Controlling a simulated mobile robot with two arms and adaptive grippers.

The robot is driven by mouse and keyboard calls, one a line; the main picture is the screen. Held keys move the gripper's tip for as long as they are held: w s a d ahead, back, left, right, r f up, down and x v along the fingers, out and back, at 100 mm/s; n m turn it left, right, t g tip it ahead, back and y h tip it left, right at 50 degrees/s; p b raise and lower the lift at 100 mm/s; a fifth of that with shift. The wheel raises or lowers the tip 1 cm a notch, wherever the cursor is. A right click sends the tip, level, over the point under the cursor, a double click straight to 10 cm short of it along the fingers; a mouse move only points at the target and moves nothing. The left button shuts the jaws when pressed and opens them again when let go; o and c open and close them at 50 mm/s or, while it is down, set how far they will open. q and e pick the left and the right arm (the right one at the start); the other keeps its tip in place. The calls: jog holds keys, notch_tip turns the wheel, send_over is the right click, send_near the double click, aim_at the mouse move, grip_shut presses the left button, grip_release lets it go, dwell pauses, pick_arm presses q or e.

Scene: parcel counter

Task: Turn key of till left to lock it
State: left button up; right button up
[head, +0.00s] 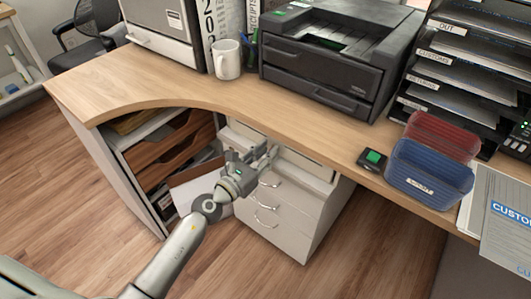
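A pale, drawer-like box (312,166) sits just under the wooden counter, on top of a white cabinet; it looks like the till, though I cannot be sure. I cannot make out its key, which is hidden by my gripper or too small to see. My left gripper (268,157) is at the front of this box, below the counter edge, its fingers pointing toward it. I cannot tell whether the fingers are shut or touch anything. My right gripper is out of view.
The white drawer cabinet (284,226) has several metal handles below my gripper. An open shelf unit (160,163) stands left of it. The wooden counter (170,84) overhangs and carries a mug (227,60), a black printer (335,55) and a blue bin (428,176).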

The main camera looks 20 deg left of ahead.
pick_arm(q)
grip_shut()
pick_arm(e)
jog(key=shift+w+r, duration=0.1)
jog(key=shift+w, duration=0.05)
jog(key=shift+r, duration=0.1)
